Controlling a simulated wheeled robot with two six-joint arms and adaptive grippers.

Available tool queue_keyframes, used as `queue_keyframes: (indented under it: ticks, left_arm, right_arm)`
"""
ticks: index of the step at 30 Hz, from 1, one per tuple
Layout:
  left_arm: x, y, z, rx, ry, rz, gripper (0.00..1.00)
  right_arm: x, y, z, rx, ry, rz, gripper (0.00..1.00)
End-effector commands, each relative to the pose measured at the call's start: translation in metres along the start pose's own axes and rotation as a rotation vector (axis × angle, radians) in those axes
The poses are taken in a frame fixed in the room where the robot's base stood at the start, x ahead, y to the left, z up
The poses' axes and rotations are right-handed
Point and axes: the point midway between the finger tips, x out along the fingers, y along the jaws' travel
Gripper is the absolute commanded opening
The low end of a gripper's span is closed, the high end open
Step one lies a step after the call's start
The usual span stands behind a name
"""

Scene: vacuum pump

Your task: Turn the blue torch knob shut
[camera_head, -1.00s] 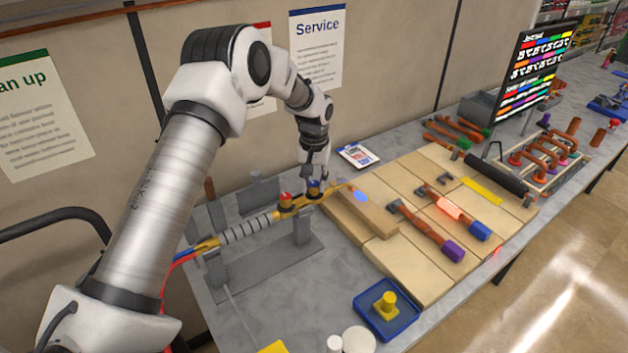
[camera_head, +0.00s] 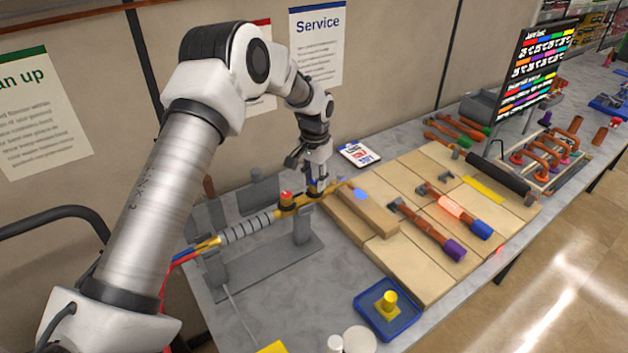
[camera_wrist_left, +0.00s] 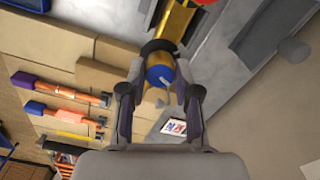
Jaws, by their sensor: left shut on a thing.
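The torch (camera_head: 246,229) has a grey ribbed handle and a brass body and rests on a grey stand (camera_head: 262,265). A red knob (camera_head: 286,195) stands on its body. The blue knob (camera_wrist_left: 160,76) shows between the fingers in the left wrist view. My left gripper (camera_wrist_left: 160,98) is shut on the blue knob, reaching down from above. In the head view my left gripper (camera_head: 316,188) mostly hides the knob. A small blue flame (camera_head: 361,194) shows at the torch tip. My right gripper is not in view.
Firebrick blocks (camera_head: 415,268) carry copper pipes with purple and blue ends, one glowing orange-red (camera_head: 450,207). A blue tray (camera_head: 388,309) with a yellow piece lies in front. A card (camera_head: 360,155) lies behind the bricks. Red and blue hoses run left from the torch.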

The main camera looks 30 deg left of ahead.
Motion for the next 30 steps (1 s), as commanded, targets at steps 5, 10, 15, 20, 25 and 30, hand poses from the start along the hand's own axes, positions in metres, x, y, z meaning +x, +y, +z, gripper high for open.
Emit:
queue_keyframes:
  ticks: [5,10,15,20,25,30]
  left_arm:
    - [0.0003,0.0001,-0.0009,0.167,0.003,-0.001,0.0]
    - [0.0004,0.0003,-0.0007,0.329,0.002,-0.001,0.0]
    - [0.0005,0.0005,-0.0005,0.49,0.001,-0.001,0.0]
    - [0.0006,0.0007,-0.0003,0.642,0.001,0.0,0.0]
    - [0.0007,0.0008,-0.0001,0.8,0.0,0.0,0.0]
    - [0.0006,0.0008,0.0001,0.938,0.0,0.0,0.0]
  right_arm:
    - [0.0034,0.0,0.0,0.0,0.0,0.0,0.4]
    - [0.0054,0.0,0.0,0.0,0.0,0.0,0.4]
    - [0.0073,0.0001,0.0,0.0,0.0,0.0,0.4]
    - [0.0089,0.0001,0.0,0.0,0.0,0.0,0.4]
    - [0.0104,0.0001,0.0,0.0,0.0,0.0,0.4]
    - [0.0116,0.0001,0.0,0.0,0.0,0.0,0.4]
